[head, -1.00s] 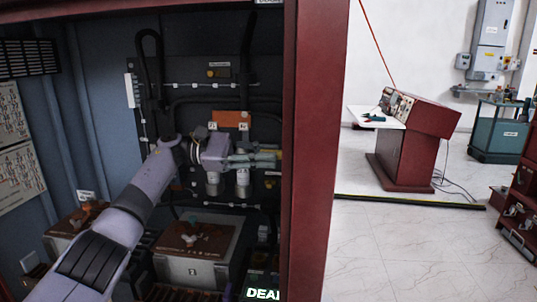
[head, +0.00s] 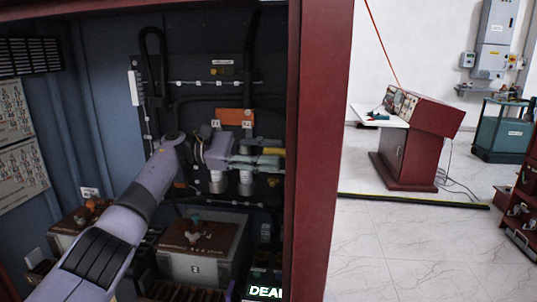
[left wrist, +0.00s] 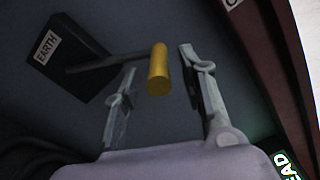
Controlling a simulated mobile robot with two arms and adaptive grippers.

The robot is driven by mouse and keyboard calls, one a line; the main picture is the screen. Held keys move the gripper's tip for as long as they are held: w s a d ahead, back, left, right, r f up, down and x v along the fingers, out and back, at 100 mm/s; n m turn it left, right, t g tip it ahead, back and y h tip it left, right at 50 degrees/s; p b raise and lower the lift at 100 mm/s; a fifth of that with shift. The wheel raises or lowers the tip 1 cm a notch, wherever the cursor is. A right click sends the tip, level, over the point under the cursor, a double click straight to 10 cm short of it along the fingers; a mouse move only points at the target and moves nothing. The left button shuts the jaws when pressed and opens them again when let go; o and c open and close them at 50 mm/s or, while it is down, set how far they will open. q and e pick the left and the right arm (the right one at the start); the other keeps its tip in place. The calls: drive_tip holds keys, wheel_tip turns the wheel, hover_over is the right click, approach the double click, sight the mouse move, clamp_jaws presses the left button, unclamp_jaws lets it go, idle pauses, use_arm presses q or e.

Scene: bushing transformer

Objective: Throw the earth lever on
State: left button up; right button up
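The earth lever shows in the left wrist view as a dark rod with a yellow cylindrical handle (left wrist: 158,72). The rod comes out of a black plate (left wrist: 75,55) labelled EARTH. In the head view the yellow handle (head: 272,151) shows at the tips of my left gripper (head: 268,153). My left gripper (left wrist: 157,62) is open, with one finger on each side of the handle in the wrist picture. Gaps show between the handle and both fingers; the exact depth is hard to tell. My right gripper is not in view.
The red cabinet post (head: 318,150) stands close to the right of my left gripper. Grey boxes (head: 200,250) sit on the cabinet floor below my arm. A red control desk (head: 415,145) stands outside on the open tiled floor.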

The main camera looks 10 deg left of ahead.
use_arm(q)
drive_tip(key=a, duration=0.7)
drive_tip(key=shift+a, duration=0.25)
drive_tip(key=shift+f, duration=0.1)
